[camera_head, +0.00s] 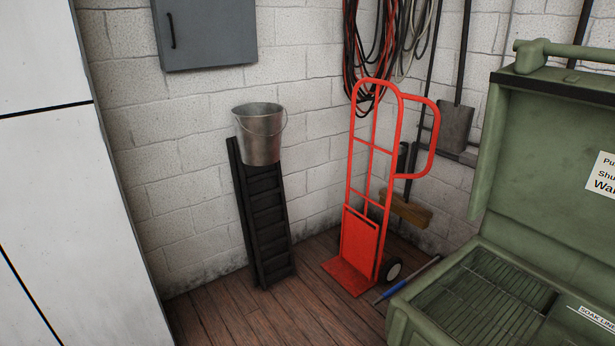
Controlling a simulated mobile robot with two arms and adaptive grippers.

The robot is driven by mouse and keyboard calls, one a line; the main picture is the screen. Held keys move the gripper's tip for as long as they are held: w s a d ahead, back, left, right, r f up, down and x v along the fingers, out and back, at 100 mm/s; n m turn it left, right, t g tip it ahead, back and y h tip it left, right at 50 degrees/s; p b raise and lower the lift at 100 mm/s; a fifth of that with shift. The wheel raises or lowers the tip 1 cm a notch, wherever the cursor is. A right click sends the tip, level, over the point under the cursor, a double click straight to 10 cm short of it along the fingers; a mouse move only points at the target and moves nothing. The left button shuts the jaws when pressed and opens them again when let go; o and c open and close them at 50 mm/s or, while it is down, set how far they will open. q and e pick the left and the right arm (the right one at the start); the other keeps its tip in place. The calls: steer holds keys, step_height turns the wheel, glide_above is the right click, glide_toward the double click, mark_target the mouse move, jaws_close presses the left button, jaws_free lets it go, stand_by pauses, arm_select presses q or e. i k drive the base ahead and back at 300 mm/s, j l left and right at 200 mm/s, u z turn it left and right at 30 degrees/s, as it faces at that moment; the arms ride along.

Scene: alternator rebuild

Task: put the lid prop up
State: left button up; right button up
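A green parts washer (405,322) stands at the right edge, partly cut off by the frame. Its green lid (535,150) is raised, with a bar handle along the top and a white label on the inside. A wire grate (475,300) shows inside the open tub. I cannot make out a lid prop on the washer; the lid's right side is out of view. Neither of my grippers is in view.
A red hand truck (362,240) stands left of the washer. A blue-handled rod (390,293) lies between them. A metal bucket (258,135) sits atop black folded steps (265,220) by the wall. Wooden floor (250,325) is clear in front.

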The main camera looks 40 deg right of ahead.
mark_target(402, 283)
steer(key=i+z, duration=0.25)
steer(key=z, duration=0.15)
steer(key=i+z, duration=0.55)
steer(key=z, duration=0.2)
steer(key=i+j+z, duration=0.2)
steer(key=z, duration=0.15)
